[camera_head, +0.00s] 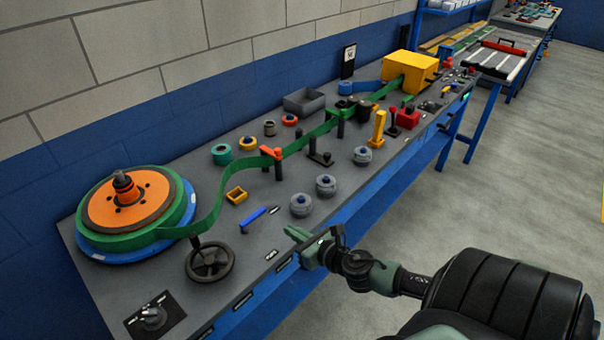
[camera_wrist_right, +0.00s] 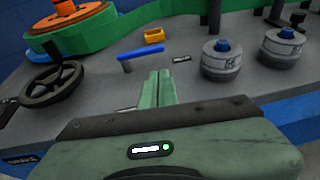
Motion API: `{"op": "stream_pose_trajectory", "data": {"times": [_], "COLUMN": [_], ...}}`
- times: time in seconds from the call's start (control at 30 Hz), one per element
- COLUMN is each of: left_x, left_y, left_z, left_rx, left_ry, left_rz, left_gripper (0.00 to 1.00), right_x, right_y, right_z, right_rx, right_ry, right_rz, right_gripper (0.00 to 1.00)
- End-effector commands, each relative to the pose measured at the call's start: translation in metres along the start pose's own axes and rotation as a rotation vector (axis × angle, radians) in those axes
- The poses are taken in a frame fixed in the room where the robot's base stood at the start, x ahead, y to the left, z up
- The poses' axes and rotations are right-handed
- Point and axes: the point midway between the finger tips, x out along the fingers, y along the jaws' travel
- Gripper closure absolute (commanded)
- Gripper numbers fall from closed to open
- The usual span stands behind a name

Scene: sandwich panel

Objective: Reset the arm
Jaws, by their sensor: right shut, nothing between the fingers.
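My right gripper (camera_head: 291,234) reaches in from the lower right in the head view, at the front edge of the long grey bench (camera_head: 120,278). Its green fingers are together and empty, and they also show in the right wrist view (camera_wrist_right: 158,75). My left gripper is in neither view.
A black handwheel (camera_head: 209,264) and a large orange and green reel (camera_head: 130,205) stand left of the gripper. Grey round weights (camera_head: 301,205) stand to its right. A green strip (camera_head: 213,205) runs to a yellow box (camera_head: 411,68). The floor at right is clear.

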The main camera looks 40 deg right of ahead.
Motion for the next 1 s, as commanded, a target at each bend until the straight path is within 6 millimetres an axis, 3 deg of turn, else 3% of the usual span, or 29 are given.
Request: {"op": "stream_pose_trajectory", "data": {"times": [0.13, 0.53, 0.63, 0.77, 0.9, 1.0], "left_x": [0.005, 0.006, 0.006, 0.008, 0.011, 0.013], "left_y": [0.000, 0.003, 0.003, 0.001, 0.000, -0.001], "left_z": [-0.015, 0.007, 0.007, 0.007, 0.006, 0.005], "left_rx": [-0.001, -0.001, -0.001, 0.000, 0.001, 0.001], "left_ry": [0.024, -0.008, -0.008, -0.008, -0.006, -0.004], "left_rz": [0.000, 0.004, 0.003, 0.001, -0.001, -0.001], "left_gripper": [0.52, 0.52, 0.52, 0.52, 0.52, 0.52], "right_x": [-0.020, -0.032, -0.030, -0.029, -0.039, -0.057], "right_y": [-0.001, -0.003, -0.008, -0.030, -0.051, -0.051], "right_z": [-0.002, 0.000, -0.014, -0.070, -0.172, -0.248], "right_rx": [0.001, 0.002, 0.057, 0.291, 0.718, 1.033], "right_ry": [0.003, 0.001, 0.022, 0.103, 0.219, 0.283], "right_rz": [0.001, -0.001, -0.019, -0.104, -0.275, -0.421], "right_gripper": [1.00, 1.00, 1.00, 1.00, 1.00, 1.00]}}
